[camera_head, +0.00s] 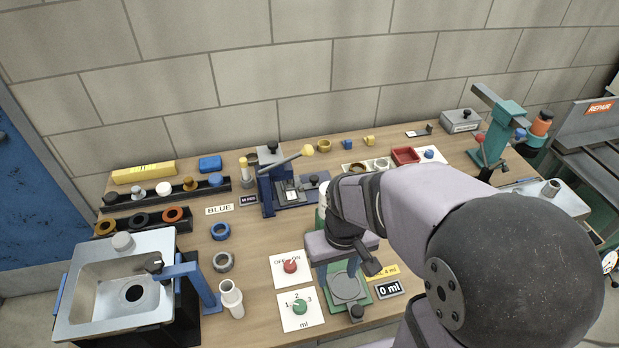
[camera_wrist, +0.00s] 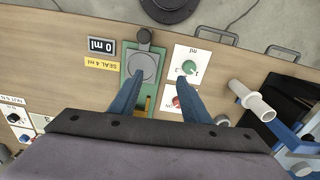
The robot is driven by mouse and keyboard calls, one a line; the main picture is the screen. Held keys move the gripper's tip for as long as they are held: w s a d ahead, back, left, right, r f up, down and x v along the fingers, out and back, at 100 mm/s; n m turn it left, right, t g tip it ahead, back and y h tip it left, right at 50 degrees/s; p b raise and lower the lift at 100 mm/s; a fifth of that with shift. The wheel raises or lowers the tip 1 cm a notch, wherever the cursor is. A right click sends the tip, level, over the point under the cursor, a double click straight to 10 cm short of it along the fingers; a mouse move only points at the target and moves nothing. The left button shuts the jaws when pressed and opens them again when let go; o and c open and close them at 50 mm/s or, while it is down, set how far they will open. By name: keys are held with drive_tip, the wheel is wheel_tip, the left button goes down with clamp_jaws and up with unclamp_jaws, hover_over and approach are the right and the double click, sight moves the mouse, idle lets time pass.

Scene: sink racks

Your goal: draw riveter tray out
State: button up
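A green fixture (camera_head: 364,298) carries a round grey plate (camera_head: 345,286) with a dark knob (camera_head: 357,312) at its front edge. It also shows in the wrist view, with the plate (camera_wrist: 143,66) and knob (camera_wrist: 144,37). No label names a riveter, so I cannot tell whether this is its tray. My gripper (camera_wrist: 162,78) is open and empty above the fixture, with one blue finger overlapping the plate and the other near the dial card. My arm hides part of the fixture's back in the head view. A blue lever press (camera_head: 268,190) with a yellow-knobbed handle stands farther back.
Two dial cards with a red knob (camera_head: 290,267) and a green knob (camera_head: 300,307) lie left of the fixture. A "0 ml" label (camera_head: 390,289) lies at its right. A sink (camera_head: 85,300) with a blue tap stands left. A teal press (camera_head: 497,145) stands back right.

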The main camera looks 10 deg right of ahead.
drive_tip(key=w+d+r+n+t+p, duration=0.1)
drive_tip(key=w+r, duration=0.2)
drive_tip(key=w, duration=0.3)
drive_tip(key=w+d+r+n, duration=0.1)
drive_tip(key=w+d+r, duration=0.1)
drive_tip(key=w, duration=0.3)
drive_tip(key=n+t+y+b, duration=0.2)
drive_tip(key=n+y+b, duration=0.15)
drive_tip(key=n, duration=0.25)
hover_over(315, 178)
drive_tip(key=s+d, duration=0.3)
wheel_tip(315, 178, down, 8)
drive_tip(key=f, duration=0.1)
drive_tip(key=shift+w+a+r, duration=0.2)
drive_tip(key=shift+w+r, duration=0.05)
drive_tip(key=shift+r, duration=0.05)
drive_tip(key=shift+f, duration=0.1)
drive_tip(key=shift+p+x, duration=1.1)
drive_tip(key=shift+x, duration=2.45)
drive_tip(key=shift+d, duration=0.1)
clamp_jaws()
